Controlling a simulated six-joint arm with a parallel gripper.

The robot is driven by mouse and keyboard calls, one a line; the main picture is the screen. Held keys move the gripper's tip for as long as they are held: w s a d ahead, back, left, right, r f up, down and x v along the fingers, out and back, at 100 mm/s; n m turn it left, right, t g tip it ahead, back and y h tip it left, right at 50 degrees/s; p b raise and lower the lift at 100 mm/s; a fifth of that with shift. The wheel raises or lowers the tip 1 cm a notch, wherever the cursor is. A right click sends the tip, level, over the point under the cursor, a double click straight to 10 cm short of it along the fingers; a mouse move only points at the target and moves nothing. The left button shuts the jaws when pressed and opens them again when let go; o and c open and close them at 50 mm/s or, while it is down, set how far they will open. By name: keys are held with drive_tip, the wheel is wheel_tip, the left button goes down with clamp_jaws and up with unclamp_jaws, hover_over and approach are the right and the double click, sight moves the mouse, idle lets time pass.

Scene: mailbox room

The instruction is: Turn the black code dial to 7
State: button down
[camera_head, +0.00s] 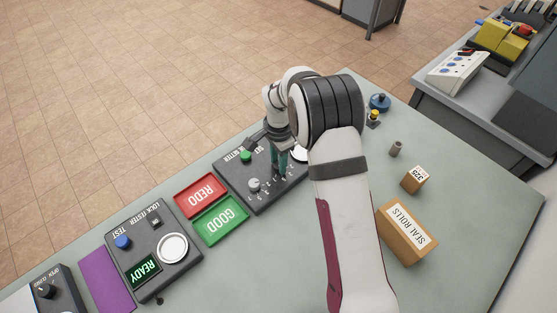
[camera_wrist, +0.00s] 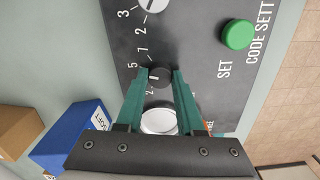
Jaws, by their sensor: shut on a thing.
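The black code dial (camera_wrist: 160,77) sits on the dark code setter panel (camera_wrist: 195,32), between the two teal fingertips of my gripper (camera_wrist: 160,73) in the wrist view. The fingers are shut on the dial from both sides. White numbers are printed around it, partly hidden by the fingers; I cannot tell which number the dial points at. In the head view my gripper (camera_head: 279,170) reaches down onto the panel (camera_head: 262,204) and hides the dial.
A green SET button (camera_wrist: 237,34) and a light grey knob (camera_wrist: 153,4) are close by on the panel. A red tray (camera_head: 201,182), a green tray (camera_head: 221,236) and a lock tester (camera_head: 184,278) stand to the left. Boxes (camera_head: 405,243) stand to the right.

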drive_tip(key=m, duration=0.3)
drive_tip(key=shift+m, duration=2.2)
drive_tip(key=c, duration=0.5)
unclamp_jaws()
wheel_tip(320, 180, up, 16)
drive_tip(key=shift+f, duration=0.1)
